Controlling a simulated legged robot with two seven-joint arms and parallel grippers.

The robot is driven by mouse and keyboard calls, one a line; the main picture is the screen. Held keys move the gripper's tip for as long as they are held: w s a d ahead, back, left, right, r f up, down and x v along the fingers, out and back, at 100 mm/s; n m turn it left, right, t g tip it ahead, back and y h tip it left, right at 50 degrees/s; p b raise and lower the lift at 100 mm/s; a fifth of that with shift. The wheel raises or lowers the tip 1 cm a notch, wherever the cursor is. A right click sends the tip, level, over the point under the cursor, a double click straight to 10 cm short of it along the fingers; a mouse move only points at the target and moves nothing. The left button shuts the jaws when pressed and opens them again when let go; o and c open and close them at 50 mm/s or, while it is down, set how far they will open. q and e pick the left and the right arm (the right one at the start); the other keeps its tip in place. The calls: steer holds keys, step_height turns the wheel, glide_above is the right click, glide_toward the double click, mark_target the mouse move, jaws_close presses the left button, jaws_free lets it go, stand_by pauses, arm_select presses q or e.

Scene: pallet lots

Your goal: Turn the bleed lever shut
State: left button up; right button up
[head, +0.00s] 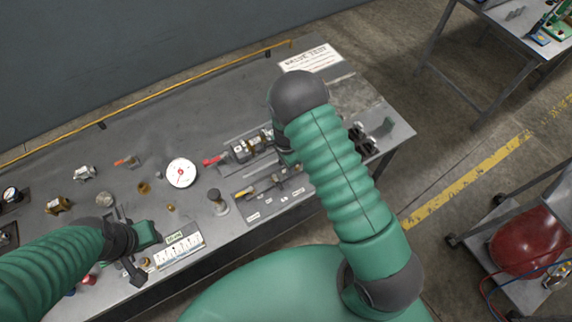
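A valve assembly (244,149) of grey and brass parts sits on a plate on the bench, with a red-handled lever (212,160) sticking out at its left end. A yellow-handled lever (243,194) lies on a labelled plate just in front. I cannot tell for sure which one is the bleed lever. My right gripper (281,150) is at the right end of the valve assembly, mostly hidden behind my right arm, so its fingers and any contact are unclear. My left gripper (128,244) is low over the bench's front left, its dark fingers apart, with nothing seen between them.
A white dial gauge (182,172) and a grey knob post (217,201) stand left of the valve. Loose fittings (85,173) lie further left. A labelled strip (180,249) is beside my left gripper. A sign (311,58) lies at the back. A cart with a red tank (530,243) stands right.

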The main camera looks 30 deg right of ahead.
step_height(320, 180, up, 17)
steer(key=b, duration=0.2)
steer(key=shift+f, duration=0.15)
stand_by(0.3)
steer(key=s+a+f+n+t+b, duration=0.1)
steer(key=s+f+n+b, duration=0.1)
steer(key=s+n+b, duration=0.2)
steer(key=s+a+f+n+t+b, duration=0.1)
steer(key=s+a+f+n+b, duration=0.1)
steer(key=s+n, duration=0.8)
steer(key=f+n+b, duration=0.1)
steer(key=n, duration=0.2)
steer(key=shift+t+b, duration=0.3)
steer(key=shift+b, duration=0.05)
steer(key=shift+s+r, duration=0.1)
steer(key=shift+s, duration=0.05)
